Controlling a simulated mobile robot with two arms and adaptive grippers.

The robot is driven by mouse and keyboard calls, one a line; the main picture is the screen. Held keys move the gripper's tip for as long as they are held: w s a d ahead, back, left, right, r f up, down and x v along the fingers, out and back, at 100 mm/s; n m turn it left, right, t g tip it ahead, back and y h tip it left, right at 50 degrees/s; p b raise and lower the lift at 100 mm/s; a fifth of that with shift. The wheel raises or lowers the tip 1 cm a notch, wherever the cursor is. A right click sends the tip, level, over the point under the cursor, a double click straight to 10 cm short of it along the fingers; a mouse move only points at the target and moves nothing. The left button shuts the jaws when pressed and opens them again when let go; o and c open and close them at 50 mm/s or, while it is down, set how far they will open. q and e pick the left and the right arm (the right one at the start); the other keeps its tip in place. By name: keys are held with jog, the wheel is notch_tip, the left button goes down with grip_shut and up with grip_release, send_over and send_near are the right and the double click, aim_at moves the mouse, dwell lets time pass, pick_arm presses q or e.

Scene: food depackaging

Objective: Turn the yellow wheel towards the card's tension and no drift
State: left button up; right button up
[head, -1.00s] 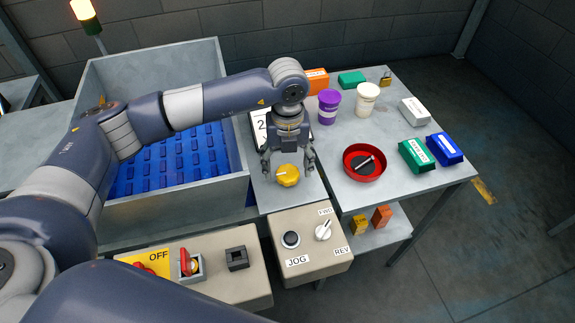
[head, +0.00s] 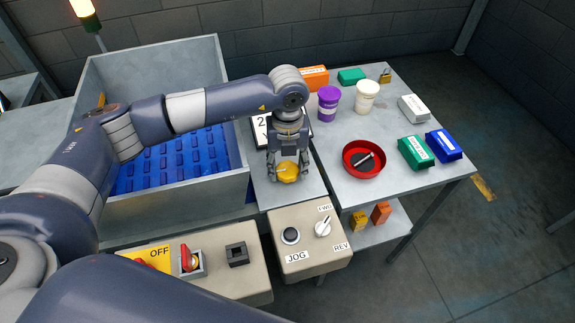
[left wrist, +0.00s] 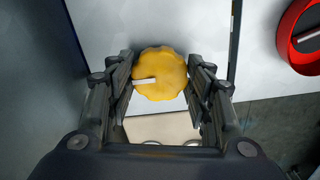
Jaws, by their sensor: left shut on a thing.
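The yellow wheel (head: 289,176) is a scalloped knob on the grey plate beside the blue-floored bin. A white mark on it points left in the left wrist view (left wrist: 160,85). My left gripper (head: 288,168) is above it, its two fingers shut on opposite sides of the rim, as the left wrist view also shows (left wrist: 161,70). The white card (head: 262,130) stands behind the gripper. A "2" shows on it, and the rest is hidden by my wrist. My right gripper is not in view.
A control box (head: 309,245) with a JOG button and a FWD/REV switch stands in front of the wheel. Right of it are a red dish (head: 352,173), a purple cup (head: 328,105) and several boxes on the table. The bin wall (head: 222,192) is close on the left.

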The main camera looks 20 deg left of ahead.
pick_arm(q)
jog(key=shift+f+m+b, duration=0.2)
jog(key=shift+m+b, duration=0.4)
jog(key=shift+b, duration=0.2)
jog(key=m+b, duration=0.3)
jog(key=shift+m+b, duration=1.15)
jog(key=shift+m, duration=0.05)
jog(key=shift+r+m+b, duration=0.1)
jog(key=shift+m+b, duration=0.7)
jog(key=shift+m, duration=0.2)
jog(key=o, duration=0.9)
jog(key=shift+o, duration=0.8)
jog(key=shift+r, duration=0.1)
